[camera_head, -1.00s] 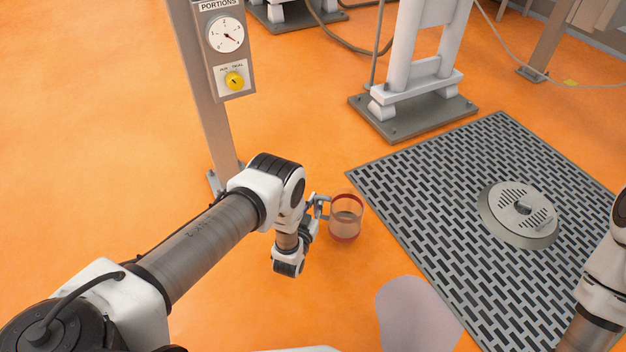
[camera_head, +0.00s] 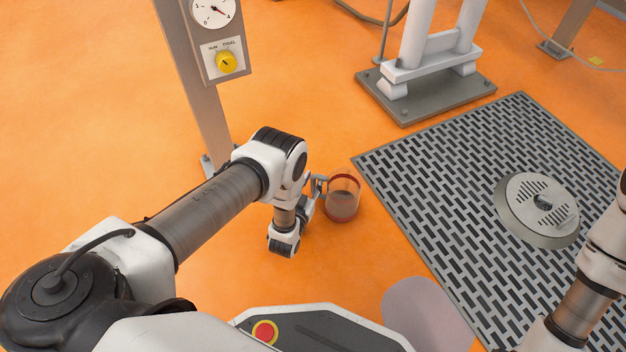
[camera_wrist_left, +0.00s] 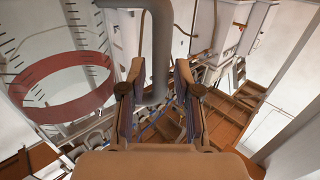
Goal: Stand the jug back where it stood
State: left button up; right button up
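The jug (camera_head: 343,203) is a clear vessel with a red rim, just right of my left gripper (camera_head: 318,189) in the head view. The lower part looks brownish. In the left wrist view the jug (camera_wrist_left: 62,98) shows at the left, with dark scale marks and a red band.
A slotted grey floor grate (camera_head: 440,170) lies to the right, with a round metal disc (camera_head: 538,209) on it. A post carries a dial (camera_head: 212,10) and a yellow knob (camera_head: 227,62). A white stand (camera_head: 430,65) is behind. Orange floor lies open at left.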

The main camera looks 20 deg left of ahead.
pick_arm(q)
jog(key=shift+r, duration=0.1)
jog(key=shift+r, duration=0.25)
jog(key=s+r+g+p, duration=0.3)
jog(key=s+g, duration=0.6)
jog(key=s, duration=0.7)
jog(key=s+d+r+g+h+p, duration=0.1)
jog(key=s+r+g+p, duration=0.2)
jog(key=s, duration=1.4)
notch_tip(320, 180, up, 3)
jog(key=g, duration=0.5)
jog(key=shift+s+m+g+h, duration=0.25)
jog(key=shift+m+g+h, duration=0.05)
jog(key=shift+g, duration=0.1)
